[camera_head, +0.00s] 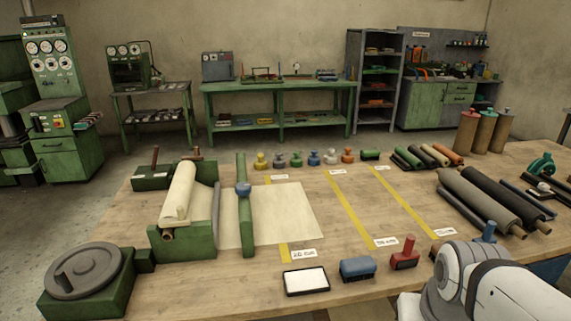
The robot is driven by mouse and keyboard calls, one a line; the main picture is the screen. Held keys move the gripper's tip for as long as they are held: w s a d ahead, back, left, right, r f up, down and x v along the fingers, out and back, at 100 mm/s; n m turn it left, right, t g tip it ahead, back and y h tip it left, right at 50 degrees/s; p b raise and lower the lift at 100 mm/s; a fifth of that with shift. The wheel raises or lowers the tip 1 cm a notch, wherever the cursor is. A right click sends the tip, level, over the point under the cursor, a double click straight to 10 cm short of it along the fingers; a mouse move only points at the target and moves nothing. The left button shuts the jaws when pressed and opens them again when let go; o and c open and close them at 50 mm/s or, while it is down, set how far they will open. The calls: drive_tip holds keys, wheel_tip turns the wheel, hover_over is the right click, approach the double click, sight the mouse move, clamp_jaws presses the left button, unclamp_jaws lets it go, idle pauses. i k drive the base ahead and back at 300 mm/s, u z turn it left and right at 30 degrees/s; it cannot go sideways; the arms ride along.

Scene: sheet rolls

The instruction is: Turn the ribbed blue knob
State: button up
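Another blue knob-like piece (314,158) stands in the row of small coloured pieces at the table's far side. A blue handle-like piece (489,230) shows just behind my arm at the lower right; its base is hidden. My arm's white and grey links fill the lower right corner, well away from the knob on the bar. My gripper is out of view.
A green roll stand with a cream roll (179,194) is left of the bar, and a grey handwheel (84,270) is at the front left. A blue block (357,268) and red stamp (405,254) stand near the front edge. Dark rolls (480,198) lie right. The taped middle is clear.

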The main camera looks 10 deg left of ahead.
sight(243, 188)
drive_tip(key=u, duration=0.4)
drive_tip(key=i, duration=1.15)
drive_tip(key=u, duration=0.85)
drive_tip(key=k, duration=0.85)
drive_tip(key=u, duration=0.15)
drive_tip(key=i, duration=0.85)
drive_tip(key=z, duration=0.1)
